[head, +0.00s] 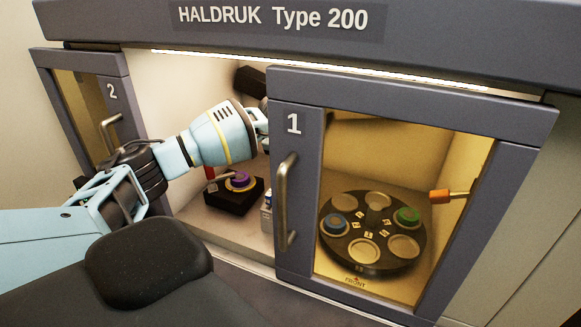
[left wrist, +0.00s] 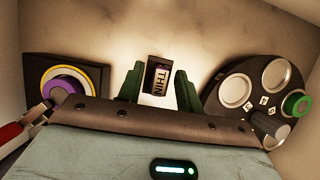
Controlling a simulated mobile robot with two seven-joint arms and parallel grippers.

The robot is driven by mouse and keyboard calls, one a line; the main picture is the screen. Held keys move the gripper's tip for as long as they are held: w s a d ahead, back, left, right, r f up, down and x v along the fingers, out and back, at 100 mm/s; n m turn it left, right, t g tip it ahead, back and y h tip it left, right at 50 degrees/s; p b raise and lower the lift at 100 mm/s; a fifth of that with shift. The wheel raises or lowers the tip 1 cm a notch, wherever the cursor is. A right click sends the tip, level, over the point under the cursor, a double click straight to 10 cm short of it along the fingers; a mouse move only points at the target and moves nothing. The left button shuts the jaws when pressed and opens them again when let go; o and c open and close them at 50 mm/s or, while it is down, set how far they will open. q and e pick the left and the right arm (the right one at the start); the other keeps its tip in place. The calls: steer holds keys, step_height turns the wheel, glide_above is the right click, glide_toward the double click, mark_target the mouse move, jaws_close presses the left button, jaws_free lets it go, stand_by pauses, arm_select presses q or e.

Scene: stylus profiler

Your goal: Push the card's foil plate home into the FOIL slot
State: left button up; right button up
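A small dark upright piece with a pale label reading THIN (left wrist: 160,80) shows in the left wrist view, framed between my fingers. I cannot tell whether it is the card or a slot, and I read no FOIL marking. My left gripper (left wrist: 158,88) has its two dark green fingers apart, with a gap on each side of that piece. In the head view my left gripper (head: 263,122) reaches into the chamber, its tips mostly hidden behind door 1. A small white and blue item (head: 267,212) is partly hidden by that door. My right gripper is not in view.
Door 1 (head: 296,200), with a handle and yellow window, stands right of my arm; door 2 (head: 100,120) is left. A black block with a purple knob (head: 240,182) sits on the chamber floor. A round carousel (head: 370,262) holds blue and green pieces.

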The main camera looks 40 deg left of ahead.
arm_select(q)
steer(key=shift+r+p, duration=0.35)
steer(key=shift+r, duration=2.8)
steer(key=s+d+r, duration=0.2)
steer(key=s, duration=0.4)
steer(key=s+d+r, duration=0.2)
steer(key=s, duration=0.5)
steer(key=shift+s+r, duration=0.2)
steer(key=shift+r, duration=0.1)
steer(key=shift+d, duration=0.1)
